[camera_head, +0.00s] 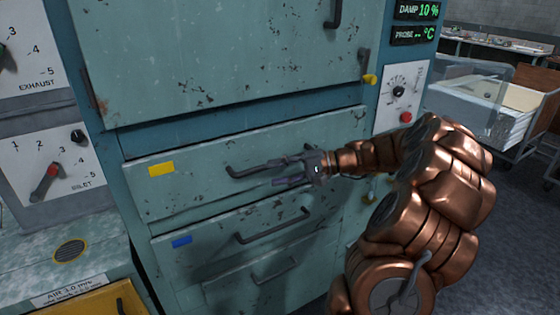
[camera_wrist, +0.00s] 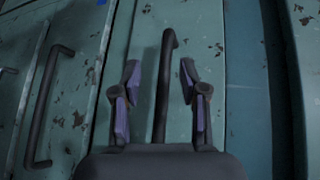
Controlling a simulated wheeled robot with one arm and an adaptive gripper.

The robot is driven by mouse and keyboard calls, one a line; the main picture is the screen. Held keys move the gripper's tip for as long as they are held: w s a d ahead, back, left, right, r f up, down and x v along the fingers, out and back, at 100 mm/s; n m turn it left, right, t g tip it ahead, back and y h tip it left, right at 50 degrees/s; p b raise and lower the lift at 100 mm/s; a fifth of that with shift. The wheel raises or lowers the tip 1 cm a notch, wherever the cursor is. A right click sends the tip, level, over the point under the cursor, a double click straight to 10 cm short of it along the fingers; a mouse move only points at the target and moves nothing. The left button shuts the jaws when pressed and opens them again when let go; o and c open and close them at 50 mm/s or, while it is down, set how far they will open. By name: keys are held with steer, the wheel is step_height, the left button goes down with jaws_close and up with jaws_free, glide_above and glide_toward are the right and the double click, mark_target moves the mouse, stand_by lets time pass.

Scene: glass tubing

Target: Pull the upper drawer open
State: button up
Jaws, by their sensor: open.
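The upper drawer (camera_head: 210,191) is a worn teal front with a yellow label, and it looks closed. Its dark bar handle (camera_head: 248,172) runs across its middle. My gripper (camera_head: 284,173) is at the right part of this handle. In the wrist view my gripper (camera_wrist: 160,100) is open, with one purple-padded finger on each side of the upper drawer's handle (camera_wrist: 164,75). Gaps show between the fingers and the bar; I cannot tell how deep the bar sits between them.
A lower drawer (camera_head: 205,239) with a blue label and its own handle (camera_head: 272,226) is just below. A large door (camera_head: 215,60) is above. Control panels stand at left and right. A cart (camera_head: 495,110) stands at the right, with open floor before it.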

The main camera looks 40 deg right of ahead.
steer(key=d+m+t+h, duration=0.1)
steer(key=d+m+t, duration=0.15)
steer(key=d, duration=0.65)
steer(key=shift+n+t, duration=0.25)
steer(key=shift+f+p+x, duration=0.15)
steer(key=shift+p+x, duration=0.55)
steer(key=shift+x, duration=1.2)
steer(key=shift+f+p+x, duration=0.15)
steer(key=shift+p+x, duration=0.55)
steer(key=shift+x, duration=1.15)
jaws_close()
